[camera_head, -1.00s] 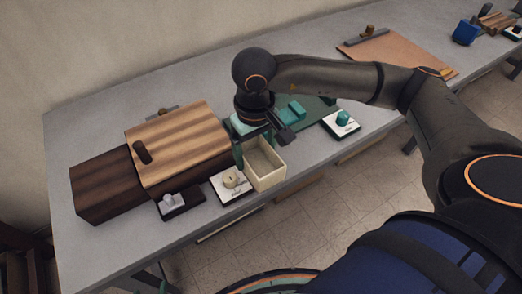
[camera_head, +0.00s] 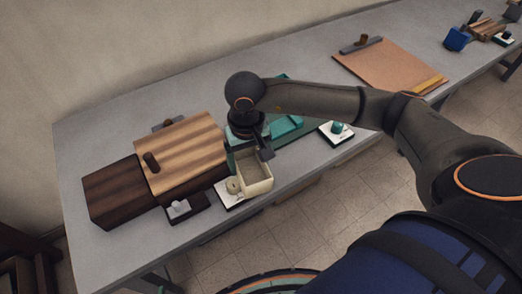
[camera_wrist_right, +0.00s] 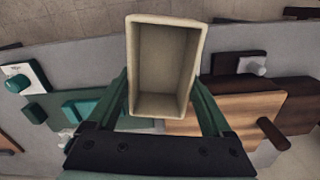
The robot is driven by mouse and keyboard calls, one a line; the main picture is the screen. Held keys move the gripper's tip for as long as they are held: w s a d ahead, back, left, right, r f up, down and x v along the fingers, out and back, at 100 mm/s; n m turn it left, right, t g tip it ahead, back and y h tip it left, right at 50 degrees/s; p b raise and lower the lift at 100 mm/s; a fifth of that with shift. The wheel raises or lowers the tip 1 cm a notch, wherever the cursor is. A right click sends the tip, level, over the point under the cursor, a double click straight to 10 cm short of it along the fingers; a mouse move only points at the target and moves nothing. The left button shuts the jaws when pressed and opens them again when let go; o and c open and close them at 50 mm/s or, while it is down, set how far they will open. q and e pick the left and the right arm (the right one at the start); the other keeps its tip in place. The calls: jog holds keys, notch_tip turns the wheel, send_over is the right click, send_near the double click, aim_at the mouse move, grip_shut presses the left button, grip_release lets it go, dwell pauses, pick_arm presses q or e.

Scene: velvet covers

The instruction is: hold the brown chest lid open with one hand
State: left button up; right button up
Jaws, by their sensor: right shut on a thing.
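The brown chest (camera_head: 112,194) is a dark wooden box at the left of the table in the head view. A lighter striped wooden panel (camera_head: 188,150) with a dark handle lies beside and partly over it, looking flat; I cannot tell whether it is the chest's lid. It also shows in the wrist view (camera_wrist_right: 236,108). My right gripper (camera_wrist_right: 162,95) is shut on a cream open-topped box (camera_wrist_right: 163,65), with a green finger along each side. This box (camera_head: 256,184) is right of the panel in the head view and looks empty. My left gripper is not in view.
A cream knob on a white plate (camera_head: 231,199) and a pale knob on a dark plate (camera_head: 185,208) stand at the front edge. A teal knob plate (camera_head: 337,132) and teal pieces (camera_head: 288,124) are to the right. A brown board (camera_head: 392,66) lies farther right.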

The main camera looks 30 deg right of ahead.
jog(key=w+a+m, duration=0.1)
jog(key=w+m, duration=0.1)
jog(key=w, duration=0.1)
jog(key=w+a+m+b, duration=0.1)
jog(key=w+m, duration=0.1)
jog(key=w, duration=0.1)
jog(key=w+a+m+b, duration=0.1)
jog(key=w+a+m, duration=0.1)
jog(key=w+m, duration=0.1)
jog(key=shift+w+r, duration=0.1)
jog(key=shift+r, duration=0.1)
jog(key=w+a+m, duration=0.1)
jog(key=w+m, duration=0.1)
jog(key=w+a+m+b, duration=0.1)
jog(key=w+m, duration=0.1)
jog(key=w+a+m+b, duration=0.1)
jog(key=w+a+m, duration=0.1)
jog(key=m, duration=0.1)
jog(key=shift+r, duration=0.1)
jog(key=shift+w+a+r+m+b, duration=0.15)
jog(key=shift+w+a+m+b, duration=0.3)
jog(key=shift+m, duration=0.55)
jog(key=shift+w, duration=0.1)
